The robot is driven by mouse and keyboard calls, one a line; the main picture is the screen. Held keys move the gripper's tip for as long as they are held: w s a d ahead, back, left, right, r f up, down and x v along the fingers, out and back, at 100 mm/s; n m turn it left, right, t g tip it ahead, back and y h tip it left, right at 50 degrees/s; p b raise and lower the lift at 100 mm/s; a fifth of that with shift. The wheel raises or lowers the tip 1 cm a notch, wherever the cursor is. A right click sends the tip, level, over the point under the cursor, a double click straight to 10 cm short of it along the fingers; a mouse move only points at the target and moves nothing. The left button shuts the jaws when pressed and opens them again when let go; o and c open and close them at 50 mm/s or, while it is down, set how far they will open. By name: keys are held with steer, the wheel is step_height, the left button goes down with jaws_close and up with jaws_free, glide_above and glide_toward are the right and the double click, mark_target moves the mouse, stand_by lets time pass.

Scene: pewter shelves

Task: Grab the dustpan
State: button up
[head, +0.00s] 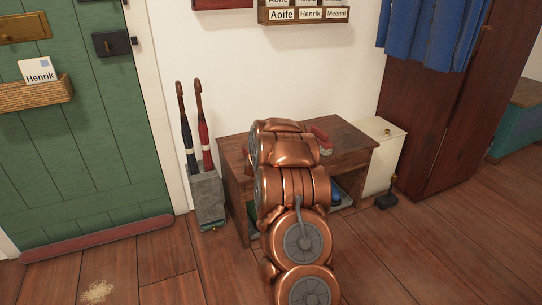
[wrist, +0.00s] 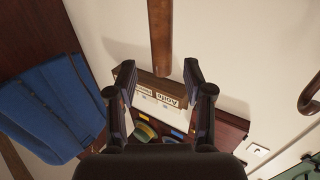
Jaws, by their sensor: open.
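I cannot pick out the dustpan for certain in either view. A red object (head: 322,138) lies on the wooden bench (head: 350,144), partly behind my arm. My gripper (wrist: 158,78) is open and empty in the wrist view, its fingers spread in front of the name rack. My arm hides the gripper in the head view.
An umbrella stand (head: 207,198) is left of the bench, and a cream cabinet (head: 378,150) is right of it. Blue cloth (wrist: 45,105) hangs at left in the wrist view. A wooden bar (wrist: 160,35) is ahead. Pale debris (head: 97,291) lies on open floor.

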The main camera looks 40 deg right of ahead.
steer(key=x, duration=0.3)
steer(key=shift+w+b, duration=0.2)
steer(key=shift+b, duration=0.2)
jaws_close()
stand_by(0.5)
